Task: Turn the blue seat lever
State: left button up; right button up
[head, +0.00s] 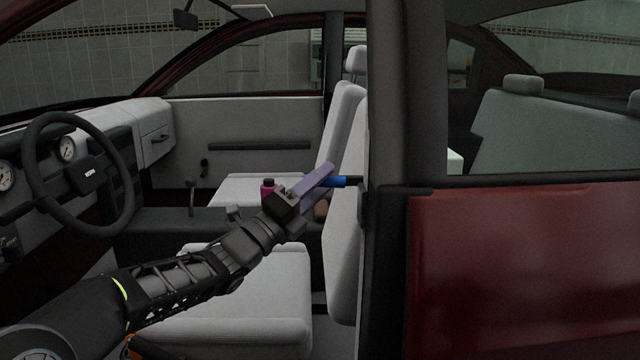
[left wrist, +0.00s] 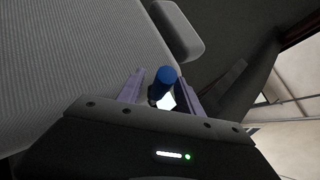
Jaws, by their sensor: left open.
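The blue seat lever (head: 340,181) sticks out sideways near the front seat's backrest, beside the dark door pillar, in the head view. My left gripper (head: 324,174) has lilac fingers and reaches in from the left to the lever's end. In the left wrist view the lever (left wrist: 165,77) shows as a blue cylinder between the two open fingers (left wrist: 160,92), with a gap visible on at least one side. I cannot tell whether a finger touches it. My right gripper is not in view.
The front seat cushion (head: 270,290) lies below my left arm. The steering wheel (head: 78,170) is at the left. A dark door pillar (head: 405,130) stands close right of the lever, with the red rear door (head: 520,260) beyond. A magenta-capped item (head: 268,186) shows behind my gripper.

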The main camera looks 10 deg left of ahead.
pick_arm(q)
jog(key=shift+s+a, duration=0.1)
jog(key=v, duration=0.7)
jog(key=shift+s+a, duration=0.15)
jog(key=shift+s, duration=0.05)
jog(key=shift+f, duration=0.15)
